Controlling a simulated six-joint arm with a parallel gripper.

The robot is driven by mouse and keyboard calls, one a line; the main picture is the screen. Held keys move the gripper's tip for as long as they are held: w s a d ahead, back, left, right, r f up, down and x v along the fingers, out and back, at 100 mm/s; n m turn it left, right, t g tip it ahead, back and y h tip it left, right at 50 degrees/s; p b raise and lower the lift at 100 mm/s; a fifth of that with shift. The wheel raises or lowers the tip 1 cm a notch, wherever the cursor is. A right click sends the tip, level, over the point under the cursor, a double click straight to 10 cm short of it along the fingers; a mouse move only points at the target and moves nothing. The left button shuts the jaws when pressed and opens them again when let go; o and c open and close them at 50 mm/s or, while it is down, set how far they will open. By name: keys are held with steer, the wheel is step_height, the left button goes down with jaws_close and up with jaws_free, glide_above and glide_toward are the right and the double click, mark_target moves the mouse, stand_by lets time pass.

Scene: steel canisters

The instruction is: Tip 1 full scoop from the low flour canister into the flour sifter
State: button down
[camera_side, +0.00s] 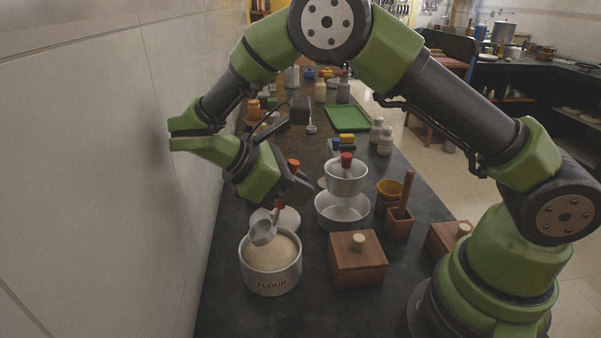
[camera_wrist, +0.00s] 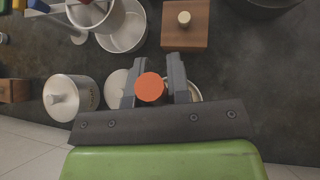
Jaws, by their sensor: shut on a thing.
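The low flour canister (camera_side: 271,283) stands open at the front left of the counter in the side view, labelled FLOUR, with pale flour (camera_side: 272,257) inside. My gripper (camera_side: 287,188) is shut on the scoop's upright handle, whose orange top (camera_wrist: 150,87) shows between the fingers in the wrist view. The scoop's grey cup (camera_side: 262,232) hangs at the back of the canister's mouth, and looks tilted. I cannot tell whether it touches the flour or holds any. The flour sifter (camera_side: 346,181), a pale cylinder with a red knob, sits above a wide bowl (camera_side: 342,214) to the right.
A wooden box (camera_side: 358,262) with a round knob stands right of the canister. A pale disc (camera_side: 289,219) lies behind the canister. A wooden holder (camera_side: 398,226) and an orange-yellow cup (camera_side: 389,192) stand right of the bowl. The wall is close on the left.

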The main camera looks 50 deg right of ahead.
steer(key=shift+f, duration=2.85)
steer(key=shift+r, duration=0.1)
step_height(320, 180, up, 8)
steer(key=t+y, duration=0.2)
glide_above(282, 210)
steer(key=s+d, duration=0.2)
steer(key=d, duration=0.2)
steer(key=shift+s+a+r, duration=0.1)
steer(key=shift+s+r, duration=0.05)
steer(key=shift+r, duration=0.05)
